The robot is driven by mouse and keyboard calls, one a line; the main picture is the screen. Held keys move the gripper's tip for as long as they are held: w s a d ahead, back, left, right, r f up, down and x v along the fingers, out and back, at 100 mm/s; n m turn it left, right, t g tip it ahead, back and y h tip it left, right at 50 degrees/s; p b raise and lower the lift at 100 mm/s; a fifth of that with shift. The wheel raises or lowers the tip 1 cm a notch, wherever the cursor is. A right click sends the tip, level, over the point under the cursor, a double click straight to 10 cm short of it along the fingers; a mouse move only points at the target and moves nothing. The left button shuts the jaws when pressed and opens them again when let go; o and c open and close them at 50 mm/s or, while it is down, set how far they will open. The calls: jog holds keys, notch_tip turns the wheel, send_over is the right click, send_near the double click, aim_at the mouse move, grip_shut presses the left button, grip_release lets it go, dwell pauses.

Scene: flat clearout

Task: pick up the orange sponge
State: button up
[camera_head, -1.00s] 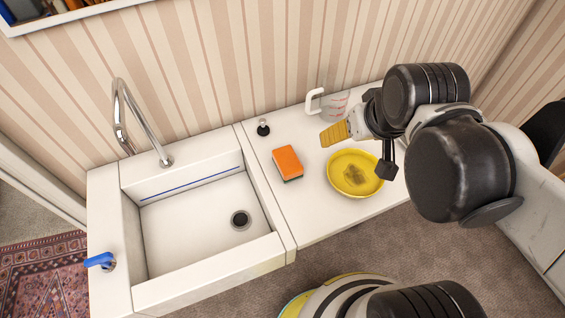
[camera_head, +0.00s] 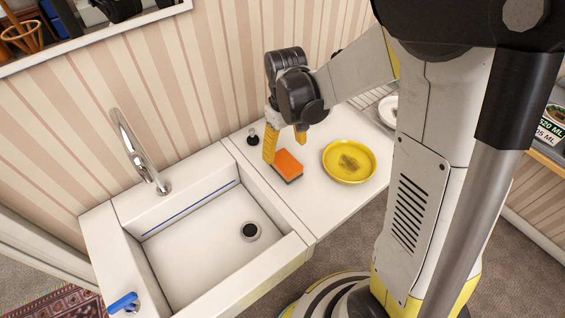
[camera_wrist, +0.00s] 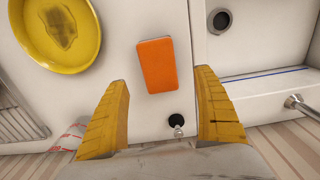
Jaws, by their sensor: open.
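The orange sponge (camera_head: 287,164) lies flat on the white counter beside the sink, its dark underside showing at the edge. In the wrist view the sponge (camera_wrist: 156,66) lies ahead of and between the two yellow fingers, with bare counter around it. My gripper (camera_head: 285,147) is open and empty, pointing down over the counter at the sponge's back side. One finger overlaps the sponge's left edge in the head view; I cannot tell whether it touches. The fingers also show in the wrist view (camera_wrist: 163,108), spread wider than the sponge.
A yellow plate (camera_head: 349,161) with a dark stain is right of the sponge. A small black-based stopper (camera_head: 253,138) stands behind it. The white sink (camera_head: 200,235) with its tap (camera_head: 139,150) is at left. The counter in front of the sponge is clear.

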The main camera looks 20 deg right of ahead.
aim_at(286, 161)
notch_tip(286, 161, down, 7)
jog(key=b, duration=0.3)
jog(key=shift+s+d+r, duration=0.1)
jog(key=shift+s+r, duration=0.05)
jog(key=shift+r, duration=0.1)
jog(key=c, duration=1.4)
jog(key=r+p, duration=0.1)
jog(key=r, duration=0.1)
jog(key=d+r+p, duration=0.1)
jog(key=r+p, duration=0.1)
jog(key=r, duration=0.1)
jog(key=shift+s+d, duration=0.1)
jog(key=shift+s, duration=0.05)
jog(key=d+r+p, duration=0.1)
jog(key=d+r, duration=0.1)
jog(key=d, duration=0.1)
jog(key=s+d+r+p, duration=0.1)
jog(key=d+r, duration=0.1)
jog(key=d, duration=0.1)
jog(key=s+d+r+p, duration=0.1)
jog(key=d+r, duration=0.1)
jog(key=d, duration=0.2)
jog(key=shift+s+d, duration=0.1)
jog(key=shift+s, duration=0.1)
